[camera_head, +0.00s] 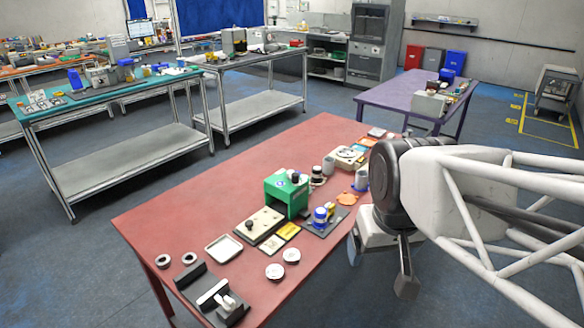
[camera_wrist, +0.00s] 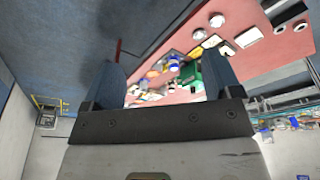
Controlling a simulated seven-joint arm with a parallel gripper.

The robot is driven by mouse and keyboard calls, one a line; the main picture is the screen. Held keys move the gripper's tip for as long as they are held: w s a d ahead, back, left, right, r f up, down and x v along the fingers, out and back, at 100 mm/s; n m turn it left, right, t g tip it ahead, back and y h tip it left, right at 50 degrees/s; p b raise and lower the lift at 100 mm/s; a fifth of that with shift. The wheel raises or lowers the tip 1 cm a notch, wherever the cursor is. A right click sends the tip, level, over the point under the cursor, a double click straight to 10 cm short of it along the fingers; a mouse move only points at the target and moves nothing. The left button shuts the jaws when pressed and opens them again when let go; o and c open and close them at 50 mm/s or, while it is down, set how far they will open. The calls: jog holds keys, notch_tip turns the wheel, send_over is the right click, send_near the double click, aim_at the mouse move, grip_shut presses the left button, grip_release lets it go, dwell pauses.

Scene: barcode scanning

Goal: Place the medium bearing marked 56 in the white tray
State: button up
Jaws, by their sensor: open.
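The white tray (camera_head: 223,248) lies empty on the red table, and it also shows in the wrist view (camera_wrist: 248,37). Two ring-shaped parts with dark centres, a left ring (camera_head: 163,261) and a right ring (camera_head: 189,258), lie left of the tray. Two pale round discs, one nearer (camera_head: 275,271) and one farther (camera_head: 291,255), lie right of it. No marking 56 is legible, so I cannot tell which is the medium bearing. My gripper (camera_head: 380,268) is open and empty, off the table's right edge, well away from these parts. Its two fingers frame the wrist view (camera_wrist: 164,82).
A black fixture with a white clamp (camera_head: 217,297) stands at the table's near end. A beige box with a black knob (camera_head: 259,226), a green machine (camera_head: 287,193) and a blue-topped device (camera_head: 322,216) stand farther back. The table's left side is clear.

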jog(key=w+a+r+n+g, duration=0.15)
jog(key=w+n, duration=0.65)
jog(key=w, duration=3.2)
jog(key=w+a+f+n, duration=0.1)
jog(key=w+f+n, duration=0.1)
jog(key=w+f, duration=0.6)
jog(key=w+a+f+n+y, duration=0.1)
jog(key=w+f+n, duration=0.2)
jog(key=w+f, duration=0.6)
jog(key=w+a+f+n+g, duration=0.1)
jog(key=w+f, duration=0.7)
jog(key=w, duration=0.8)
jog(key=shift+w+f+n, duration=0.2)
jog(key=shift+f+n, duration=0.05)
jog(key=shift+n, duration=0.45)
jog(key=shift+w+a+f, duration=0.1)
jog(key=shift+w+f, duration=0.05)
jog(key=shift+f, duration=0.05)
jog(key=shift+f, duration=0.1)
jog(key=shift+a+f, duration=0.15)
jog(key=shift+f, duration=1.05)
jog(key=shift+f, duration=0.1)
